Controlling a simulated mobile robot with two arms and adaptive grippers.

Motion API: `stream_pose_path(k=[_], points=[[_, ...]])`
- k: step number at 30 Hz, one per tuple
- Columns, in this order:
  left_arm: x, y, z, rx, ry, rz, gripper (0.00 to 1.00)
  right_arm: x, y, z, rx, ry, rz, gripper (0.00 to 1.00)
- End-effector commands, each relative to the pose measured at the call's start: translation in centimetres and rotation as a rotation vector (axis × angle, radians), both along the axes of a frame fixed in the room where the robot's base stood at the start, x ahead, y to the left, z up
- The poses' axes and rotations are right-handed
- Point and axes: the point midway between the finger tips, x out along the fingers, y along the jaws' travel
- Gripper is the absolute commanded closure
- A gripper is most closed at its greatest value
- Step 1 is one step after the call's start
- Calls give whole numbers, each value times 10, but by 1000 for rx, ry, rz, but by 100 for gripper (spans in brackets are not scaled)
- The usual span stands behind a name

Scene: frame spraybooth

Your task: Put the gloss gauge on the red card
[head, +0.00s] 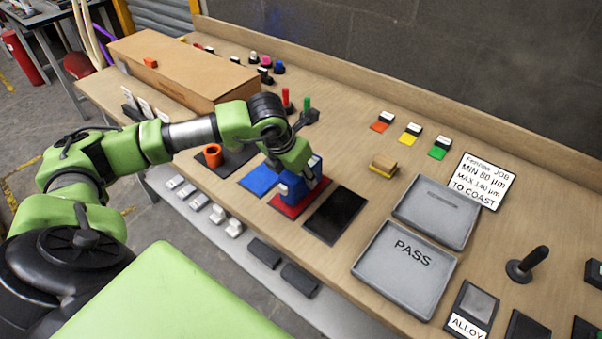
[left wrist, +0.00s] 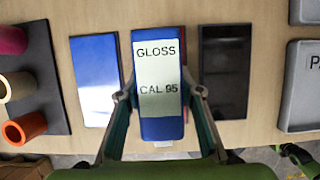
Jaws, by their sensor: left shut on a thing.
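The gloss gauge (head: 292,188) is a blue block, and its white label reading GLOSS CAL 95 faces the left wrist view (left wrist: 160,75). My left gripper (head: 302,177) is shut on it, with one finger on each side in the left wrist view (left wrist: 161,98). The red card (head: 288,209) lies on the bench directly below the gauge, which hides much of it. I cannot tell whether the gauge touches the card. My right gripper is in neither view.
A blue card (head: 259,180) lies left of the red card and a black card (head: 336,215) right of it. A dark mat (head: 238,158) with an orange ring (head: 212,155) is farther left. Grey trays (head: 372,283), one marked PASS, stand to the right.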

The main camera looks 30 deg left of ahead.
Motion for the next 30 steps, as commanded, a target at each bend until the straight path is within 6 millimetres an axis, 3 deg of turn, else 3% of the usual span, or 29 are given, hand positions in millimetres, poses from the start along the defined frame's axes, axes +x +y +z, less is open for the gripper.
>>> stream_pose_path(k=[5, 6, 7, 21, 30], points=[[1, 0, -4, -1, -3, 0, 100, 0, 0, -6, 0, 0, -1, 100], [0, 0, -2, -1, 0, 0, 55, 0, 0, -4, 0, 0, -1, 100], [0, 0, -2, -1, 0, 0, 49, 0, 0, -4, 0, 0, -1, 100], [-1, 0, 5, 0, -2, 0, 49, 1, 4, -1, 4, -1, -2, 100], [-24, 2, 61, 2, -6, 0, 49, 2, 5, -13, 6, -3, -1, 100]])
